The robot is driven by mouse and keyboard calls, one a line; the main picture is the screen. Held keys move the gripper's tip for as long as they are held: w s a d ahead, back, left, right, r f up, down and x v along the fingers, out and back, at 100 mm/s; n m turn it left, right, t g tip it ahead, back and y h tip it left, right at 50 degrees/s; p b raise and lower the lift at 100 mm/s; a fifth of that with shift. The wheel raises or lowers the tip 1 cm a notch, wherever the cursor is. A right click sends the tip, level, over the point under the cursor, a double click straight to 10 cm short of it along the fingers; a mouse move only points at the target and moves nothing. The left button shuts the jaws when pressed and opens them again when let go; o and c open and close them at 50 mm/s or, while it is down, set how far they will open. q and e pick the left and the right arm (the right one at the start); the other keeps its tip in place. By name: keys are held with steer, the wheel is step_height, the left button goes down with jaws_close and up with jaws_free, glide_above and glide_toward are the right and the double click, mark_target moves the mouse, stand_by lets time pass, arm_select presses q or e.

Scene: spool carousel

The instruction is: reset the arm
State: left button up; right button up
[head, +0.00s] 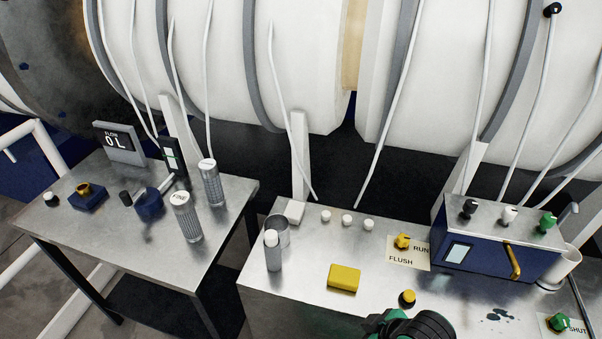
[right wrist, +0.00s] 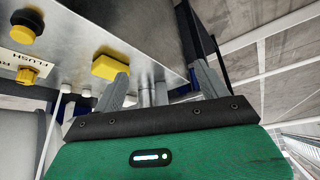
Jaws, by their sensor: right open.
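My right gripper (right wrist: 161,70) is open in the right wrist view, its two grey fingers spread wide apart with nothing gripped. Grey cylindrical shapes show beyond the gap between the fingers. In the head view, a green and black part of my right arm (head: 408,325) shows at the bottom edge, in front of the right-hand metal table (head: 350,240); its fingers cannot be made out there. My left gripper is in neither view.
The right table holds a yellow block (head: 344,278), a yellow button (head: 407,298), a grey bottle (head: 273,252) and a blue box (head: 500,245) with knobs. The left table (head: 110,225) holds two perforated cylinders and a display (head: 118,143). Large white drums stand behind.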

steer(key=s+d+f+m+g+h, duration=0.1)
steer(key=s+d+f+m+h, duration=0.25)
steer(key=s+d+m, duration=0.5)
step_height(320, 180, down, 34)
steer(key=s+d+n+g+b, duration=0.1)
steer(key=s+d+n+b, duration=0.1)
steer(key=s+d+f+g+b, duration=0.1)
steer(key=s+d+f+b, duration=0.1)
steer(key=s+f, duration=1.6)
steer(key=shift+d+f+h, duration=0.35)
steer(key=shift+d+f, duration=0.2)
steer(key=shift+f, duration=0.25)
steer(key=shift+o, duration=0.4)
